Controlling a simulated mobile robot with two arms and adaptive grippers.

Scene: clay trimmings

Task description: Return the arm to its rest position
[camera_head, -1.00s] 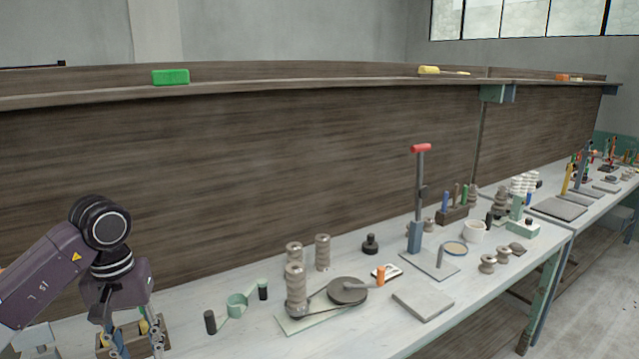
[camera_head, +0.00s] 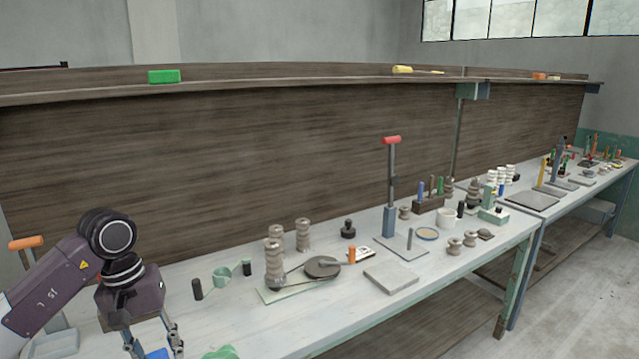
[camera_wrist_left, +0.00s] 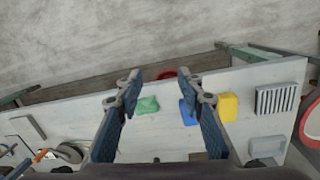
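My left arm comes in from the left in the head view, with its wrist bent down over the near left end of the bench. My left gripper (camera_head: 152,345) points downward, its fingertips cut off by the lower edge. In the left wrist view the two fingers of my left gripper (camera_wrist_left: 160,82) stand apart with nothing held between them. Beyond and below them lie a green lump (camera_wrist_left: 147,105), a blue item (camera_wrist_left: 187,112) partly hidden by the right finger, and a yellow block (camera_wrist_left: 228,106). My right gripper is not in view.
The bench (camera_head: 350,315) carries stacked spools (camera_head: 273,262), a grey slab (camera_head: 391,279) and a tall red-handled press (camera_head: 391,185). A dark wooden panel (camera_head: 250,150) rises behind. A ribbed grey block (camera_wrist_left: 275,99) lies at the right in the wrist view. Open floor (camera_head: 585,280) shows at right.

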